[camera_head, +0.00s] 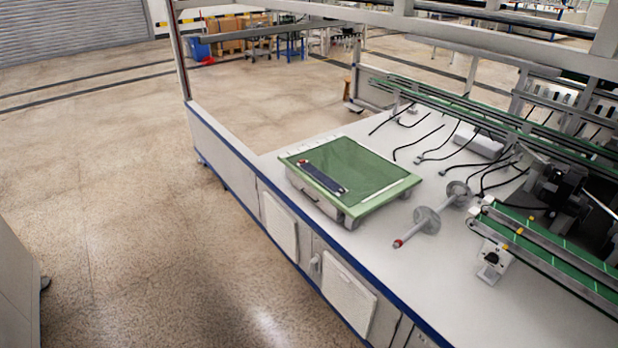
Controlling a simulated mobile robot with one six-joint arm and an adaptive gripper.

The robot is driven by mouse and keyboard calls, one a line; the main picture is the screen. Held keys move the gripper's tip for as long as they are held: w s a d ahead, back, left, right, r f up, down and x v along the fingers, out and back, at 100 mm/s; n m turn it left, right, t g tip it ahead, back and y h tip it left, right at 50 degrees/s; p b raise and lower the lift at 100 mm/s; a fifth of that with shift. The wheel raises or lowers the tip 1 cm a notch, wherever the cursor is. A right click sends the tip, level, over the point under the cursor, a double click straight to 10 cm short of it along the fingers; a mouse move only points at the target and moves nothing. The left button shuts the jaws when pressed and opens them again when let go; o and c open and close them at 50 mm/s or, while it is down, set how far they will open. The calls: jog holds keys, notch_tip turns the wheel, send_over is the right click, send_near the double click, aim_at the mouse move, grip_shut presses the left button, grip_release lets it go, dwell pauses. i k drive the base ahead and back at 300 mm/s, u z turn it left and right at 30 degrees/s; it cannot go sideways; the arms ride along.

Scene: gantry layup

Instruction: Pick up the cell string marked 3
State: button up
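A dark blue, narrow strip (323,178) lies flat on a green-topped tray (378,197) on the white bench. It looks like a cell string, with a small red patch at its upper left end. I cannot read any number on it. Small light marks run along the tray's far left edge, too small to read. No other string is clear on the tray. My gripper is not in view.
The white bench (345,242) has a blue front edge. A grey spindle with discs (426,219) lies right of the tray. Black cables (418,146) lie behind it, and green conveyor rails (545,258) stand at right. Gantry beams (400,18) cross above. The speckled floor (130,220) at left is clear.

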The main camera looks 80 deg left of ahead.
aim_at(318, 175)
jog(key=u, duration=2.75)
